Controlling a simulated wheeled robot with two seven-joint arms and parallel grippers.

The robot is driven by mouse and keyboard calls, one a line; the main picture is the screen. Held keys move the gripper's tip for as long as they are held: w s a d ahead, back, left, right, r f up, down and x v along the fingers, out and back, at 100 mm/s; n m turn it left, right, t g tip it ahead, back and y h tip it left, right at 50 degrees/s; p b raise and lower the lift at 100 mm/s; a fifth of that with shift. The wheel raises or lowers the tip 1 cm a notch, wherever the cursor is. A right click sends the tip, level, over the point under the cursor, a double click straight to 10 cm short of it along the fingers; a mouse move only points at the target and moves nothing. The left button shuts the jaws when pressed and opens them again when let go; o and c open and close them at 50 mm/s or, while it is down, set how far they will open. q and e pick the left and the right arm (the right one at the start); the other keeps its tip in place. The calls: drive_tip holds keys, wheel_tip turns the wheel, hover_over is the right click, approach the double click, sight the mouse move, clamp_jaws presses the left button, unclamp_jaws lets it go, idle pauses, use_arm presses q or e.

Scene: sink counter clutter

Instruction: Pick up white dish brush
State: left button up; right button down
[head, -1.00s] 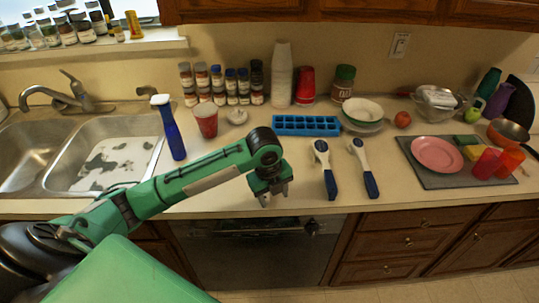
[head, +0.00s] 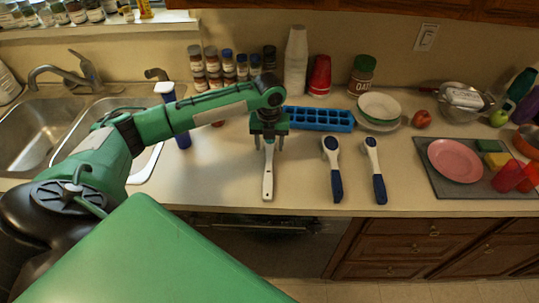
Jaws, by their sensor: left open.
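A white dish brush (head: 268,183) lies on the counter in the head view, its white handle pointing to the counter's front edge. Its upper end is hidden under my left gripper. My left gripper (head: 268,146) points down over the upper part of the brush, open, with one finger to each side of the handle. I cannot tell how high the fingertips are above the counter. My right gripper is not in view.
Two brushes with blue handles (head: 336,183) (head: 379,186) lie to the right. Behind are a blue ice tray (head: 322,120), jars and stacked cups (head: 296,60). A blue spray bottle (head: 183,137) stands left, by the sink (head: 35,135). Bare counter lies around the white handle.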

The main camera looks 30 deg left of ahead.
sight(269, 155)
use_arm(q)
drive_tip(key=shift+f, duration=0.6)
wheel_tip(269, 155, down, 4)
drive_tip(key=p, duration=0.2)
drive_tip(key=shift+w+a+f+p, duration=0.15)
drive_tip(key=shift+p, duration=0.15)
drive_tip(key=shift+f, duration=0.35)
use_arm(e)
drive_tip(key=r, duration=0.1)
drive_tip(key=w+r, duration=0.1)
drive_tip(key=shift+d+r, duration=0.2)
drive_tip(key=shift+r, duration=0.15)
use_arm(q)
drive_tip(key=shift+c, duration=0.4)
drive_tip(key=c, duration=1)
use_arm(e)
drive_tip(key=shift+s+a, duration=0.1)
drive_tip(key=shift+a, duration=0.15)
